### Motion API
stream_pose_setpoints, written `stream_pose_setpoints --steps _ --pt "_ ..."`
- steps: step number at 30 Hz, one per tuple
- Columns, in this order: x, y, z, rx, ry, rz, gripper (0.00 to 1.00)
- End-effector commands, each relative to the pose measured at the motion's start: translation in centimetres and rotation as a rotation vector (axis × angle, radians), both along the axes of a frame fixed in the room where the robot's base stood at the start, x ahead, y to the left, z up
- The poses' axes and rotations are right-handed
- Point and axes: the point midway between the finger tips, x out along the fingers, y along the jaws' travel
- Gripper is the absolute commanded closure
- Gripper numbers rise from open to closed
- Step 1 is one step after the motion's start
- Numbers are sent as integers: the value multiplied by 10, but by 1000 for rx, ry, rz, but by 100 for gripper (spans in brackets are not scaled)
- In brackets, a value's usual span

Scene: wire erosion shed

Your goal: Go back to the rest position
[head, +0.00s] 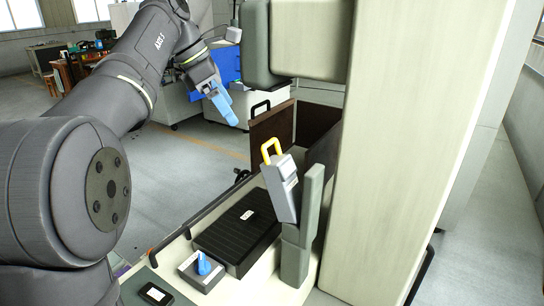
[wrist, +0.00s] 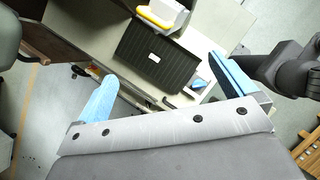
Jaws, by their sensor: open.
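My gripper (head: 226,112) hangs in the air in the upper middle of the head view, with light-blue fingers pointing down and to the right. It is apart from everything on the bench. In the wrist view my gripper (wrist: 162,68) has its two blue fingers spread wide, with nothing held between them. The black ribbed case with a white label (wrist: 150,68) shows beyond the fingers, well away from them.
A tall cream column (head: 410,150) stands right. Open floor lies left.

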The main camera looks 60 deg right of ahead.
Motion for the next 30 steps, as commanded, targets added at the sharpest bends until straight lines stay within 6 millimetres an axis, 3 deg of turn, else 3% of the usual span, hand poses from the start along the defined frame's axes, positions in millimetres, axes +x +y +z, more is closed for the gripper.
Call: stream_pose_setpoints --steps 3,7,21,30 --pt "-9 2 26 -7 18 50 0" --pt "-14 0 28 -4 27 68 0" --pt "-39 -29 -43 -3 27 66 0" --pt "-43 -34 -56 -4 26 67 0"
